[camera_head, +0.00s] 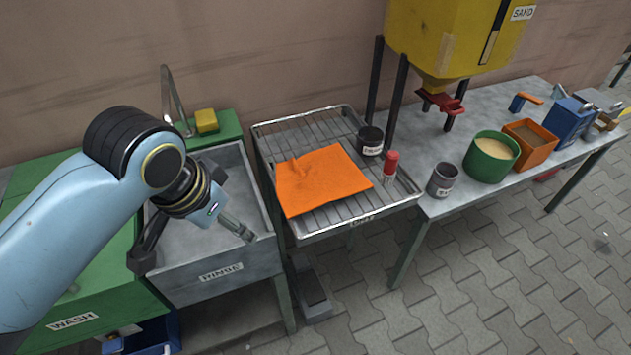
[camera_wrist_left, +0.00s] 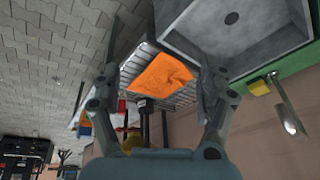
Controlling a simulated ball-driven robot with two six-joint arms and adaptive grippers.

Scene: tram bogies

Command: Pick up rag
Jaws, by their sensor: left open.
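An orange rag (camera_head: 321,180) lies spread flat, slightly creased, on a wire drying rack (camera_head: 352,215) in the middle of the head view. The rag also shows in the left wrist view (camera_wrist_left: 157,76), between my spread fingers but some way beyond them. My left gripper (camera_head: 196,243) is open and empty above the grey sink marked RINSE, to the left of the rack. It also shows in the left wrist view (camera_wrist_left: 165,92). My right gripper is not in either view.
The rinse sink (camera_head: 255,255) adjoins the rack on its left. On the rack, a dark cup (camera_head: 370,141) and a red-topped object (camera_head: 391,163) stand right of the rag. A yellow sand hopper (camera_head: 440,35) rises behind. A tap (camera_head: 172,95) stands behind the sink.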

